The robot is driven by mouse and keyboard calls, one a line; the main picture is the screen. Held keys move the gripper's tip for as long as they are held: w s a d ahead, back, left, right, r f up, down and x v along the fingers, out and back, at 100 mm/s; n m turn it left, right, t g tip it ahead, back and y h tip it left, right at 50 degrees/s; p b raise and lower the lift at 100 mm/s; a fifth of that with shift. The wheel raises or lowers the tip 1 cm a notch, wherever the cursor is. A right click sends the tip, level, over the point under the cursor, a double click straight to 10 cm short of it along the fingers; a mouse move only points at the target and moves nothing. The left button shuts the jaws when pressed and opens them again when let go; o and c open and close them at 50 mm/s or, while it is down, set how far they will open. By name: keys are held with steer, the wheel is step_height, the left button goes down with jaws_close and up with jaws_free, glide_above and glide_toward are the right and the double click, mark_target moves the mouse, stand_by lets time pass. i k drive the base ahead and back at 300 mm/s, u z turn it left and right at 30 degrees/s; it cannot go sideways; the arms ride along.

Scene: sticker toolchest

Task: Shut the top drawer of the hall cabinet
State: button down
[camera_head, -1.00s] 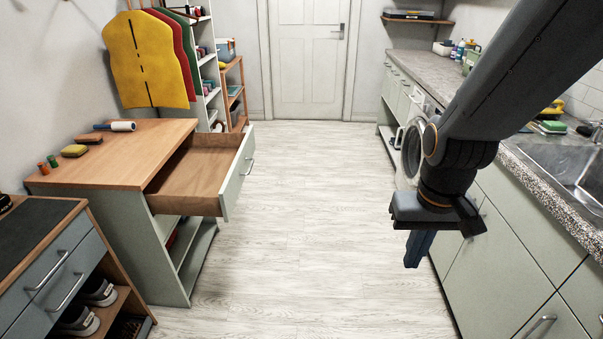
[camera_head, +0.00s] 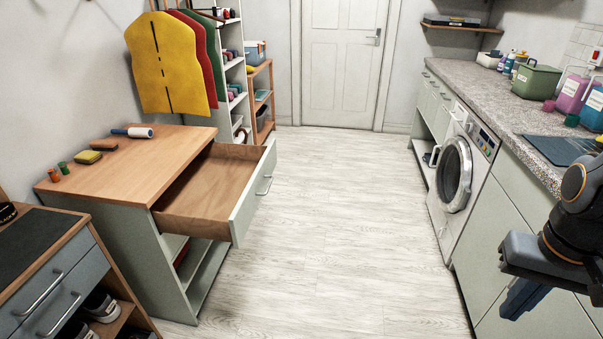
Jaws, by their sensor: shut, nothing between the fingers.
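The hall cabinet (camera_head: 130,195) stands at the left, with a wooden top and pale green sides. Its top drawer (camera_head: 243,208) is pulled well out to the right, and the inside I can see is empty. The drawer front carries a metal bar handle (camera_head: 264,186). My gripper (camera_head: 520,300) is at the lower right, pointing down beside the counter fronts. It is shut and empty, far from the drawer, with open floor between them.
White plank floor (camera_head: 330,230) lies clear in the middle. The right side has a counter (camera_head: 480,85) and a washing machine (camera_head: 464,170). A shoe bench (camera_head: 70,285) stands front left. A lint roller (camera_head: 133,132) and a sponge (camera_head: 88,157) lie on the cabinet top.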

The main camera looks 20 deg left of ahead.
mark_target(217, 197)
steer(key=u, duration=0.05)
steer(key=i, duration=0.6)
steer(key=u, duration=0.7)
steer(key=i, duration=0.55)
steer(key=u, duration=0.4)
